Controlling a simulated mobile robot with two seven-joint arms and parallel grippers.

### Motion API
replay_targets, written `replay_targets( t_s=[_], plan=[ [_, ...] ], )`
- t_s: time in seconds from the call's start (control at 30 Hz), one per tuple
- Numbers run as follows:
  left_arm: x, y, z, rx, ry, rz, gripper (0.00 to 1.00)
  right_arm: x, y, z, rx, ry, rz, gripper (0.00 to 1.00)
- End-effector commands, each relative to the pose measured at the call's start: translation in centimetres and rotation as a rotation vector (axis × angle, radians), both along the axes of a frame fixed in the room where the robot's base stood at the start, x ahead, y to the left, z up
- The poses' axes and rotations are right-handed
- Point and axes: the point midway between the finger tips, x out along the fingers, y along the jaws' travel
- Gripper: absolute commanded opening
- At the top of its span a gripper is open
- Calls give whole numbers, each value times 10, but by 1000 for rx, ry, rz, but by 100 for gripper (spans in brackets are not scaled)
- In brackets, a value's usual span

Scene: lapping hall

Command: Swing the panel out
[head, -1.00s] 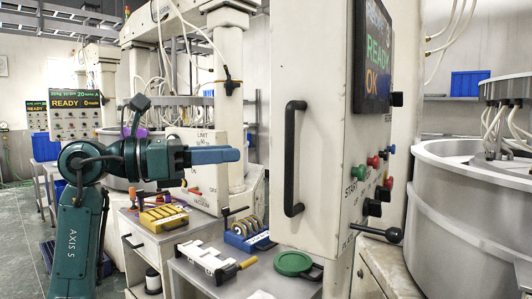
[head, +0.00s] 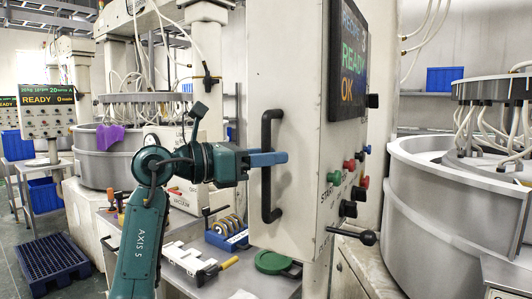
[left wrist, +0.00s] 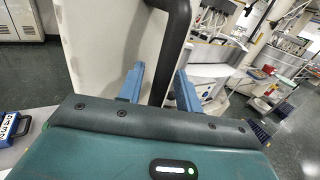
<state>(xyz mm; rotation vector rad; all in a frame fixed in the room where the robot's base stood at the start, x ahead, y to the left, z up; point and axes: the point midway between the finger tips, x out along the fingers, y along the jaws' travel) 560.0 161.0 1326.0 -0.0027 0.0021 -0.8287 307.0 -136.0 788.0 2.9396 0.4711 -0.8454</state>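The white control panel (head: 296,190) stands upright at the centre of the head view, with a screen (head: 349,60) and coloured buttons on its right face. A black vertical bar handle (head: 267,200) is fixed to its near left face. My left gripper (head: 280,158) is at the handle's middle height, its blue fingers reaching past the bar. In the left wrist view, the handle (left wrist: 177,35) runs between the two spread fingers (left wrist: 160,85), with a gap visible at the left one. My left gripper is open around the handle. My right gripper is not in view.
A grey bench (head: 282,288) below the panel holds a green round lid (head: 272,262), a white tool with a yellow grip (head: 193,259) and a blue ring rack (head: 226,234). A black-knobbed lever (head: 367,238) juts out below the panel. A large round machine (head: 430,220) stands at right.

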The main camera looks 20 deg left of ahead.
Motion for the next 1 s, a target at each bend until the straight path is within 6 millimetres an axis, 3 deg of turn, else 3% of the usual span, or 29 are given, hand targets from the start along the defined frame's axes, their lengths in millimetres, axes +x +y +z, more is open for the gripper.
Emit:
replay_targets(
  t_s=[0.23, 0.63, 1.0],
  plan=[
    [0, 0, 0, 0, 0, 0, 34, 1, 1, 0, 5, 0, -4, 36],
    [0, 0, 0, 0, 0, -1, 1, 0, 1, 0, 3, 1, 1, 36],
    [0, 0, 0, -1, 1, -1, 0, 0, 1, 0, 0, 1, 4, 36]
  ],
)
